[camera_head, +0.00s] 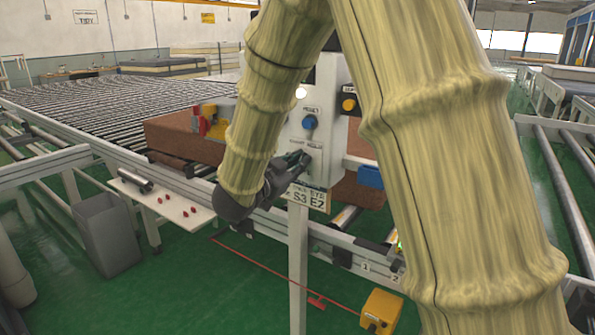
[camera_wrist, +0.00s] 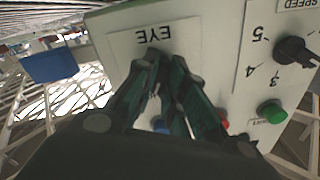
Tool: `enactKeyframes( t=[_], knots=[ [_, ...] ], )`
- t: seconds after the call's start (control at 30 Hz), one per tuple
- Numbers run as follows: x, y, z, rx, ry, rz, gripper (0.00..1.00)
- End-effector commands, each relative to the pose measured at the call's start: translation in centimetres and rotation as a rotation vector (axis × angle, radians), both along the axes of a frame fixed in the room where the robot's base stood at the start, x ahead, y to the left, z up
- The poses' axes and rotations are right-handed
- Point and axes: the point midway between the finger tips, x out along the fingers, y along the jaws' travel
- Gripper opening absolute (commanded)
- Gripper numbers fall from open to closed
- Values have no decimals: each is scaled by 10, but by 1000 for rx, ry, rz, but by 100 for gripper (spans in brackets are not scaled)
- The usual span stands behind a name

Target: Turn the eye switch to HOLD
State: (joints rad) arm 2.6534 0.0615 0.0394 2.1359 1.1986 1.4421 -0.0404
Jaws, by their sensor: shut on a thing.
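The eye switch sits on a white control box (camera_head: 330,125) mounted on a post beside the conveyor. In the wrist view, the box face (camera_wrist: 205,35) shows an upside-down EYE label (camera_wrist: 153,38) at the fingertips. My gripper (camera_head: 303,158) reaches the lower part of the box in the head view. In the wrist view, my gripper (camera_wrist: 163,64) is shut on the eye switch (camera_wrist: 156,53), a dark knob mostly hidden between the fingers. The switch's position and any HOLD marking cannot be read.
A blue button (camera_head: 309,122) and yellow button (camera_head: 349,105) are on the box. A speed dial (camera_wrist: 292,50) and green button (camera_wrist: 271,111) lie right in the wrist view. A grey bin (camera_head: 107,235), a white shelf (camera_head: 165,200) and a yellow pedal (camera_head: 381,312) are nearby.

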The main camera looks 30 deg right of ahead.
Motion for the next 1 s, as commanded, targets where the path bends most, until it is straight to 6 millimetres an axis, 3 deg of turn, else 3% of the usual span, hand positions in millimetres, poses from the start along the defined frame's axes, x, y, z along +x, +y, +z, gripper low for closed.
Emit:
enactKeyframes(
  t=[0.3, 0.87, 0.9, 1.0],
  knots=[
    [0, 1, -2, 50, -119, 0, 0],
    [0, 1, -1, 62, -145, 1, 0],
    [0, 1, -1, 62, -145, 1, 16],
    [0, 1, -1, 61, -146, 0, 34]
  ],
)
